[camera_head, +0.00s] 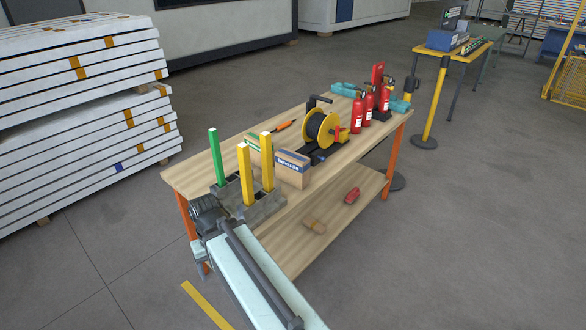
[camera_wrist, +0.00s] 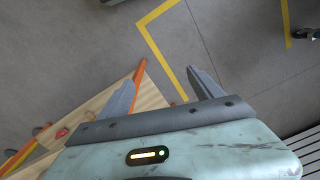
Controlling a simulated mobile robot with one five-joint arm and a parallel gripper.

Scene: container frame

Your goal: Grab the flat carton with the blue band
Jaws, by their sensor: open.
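The carton with the blue band (camera_head: 292,169) stands upright on the wooden workbench in the head view, brown below and blue with white lettering near its top. A similar carton with a green band (camera_head: 253,143) stands behind it to the left, partly hidden. My gripper (camera_wrist: 160,80) is open and empty in the wrist view, its two grey fingers apart above the floor beside the bench. In the head view my arm reaches the bench's near left corner, left of and apart from the carton. The carton does not show in the wrist view.
A grey block with yellow and green posts (camera_head: 267,160) stands just left of the carton. A yellow cable reel (camera_head: 320,128) and red extinguishers (camera_head: 369,105) stand to its right. The bench's lower shelf (camera_head: 335,210) holds small items. Floor in front is clear.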

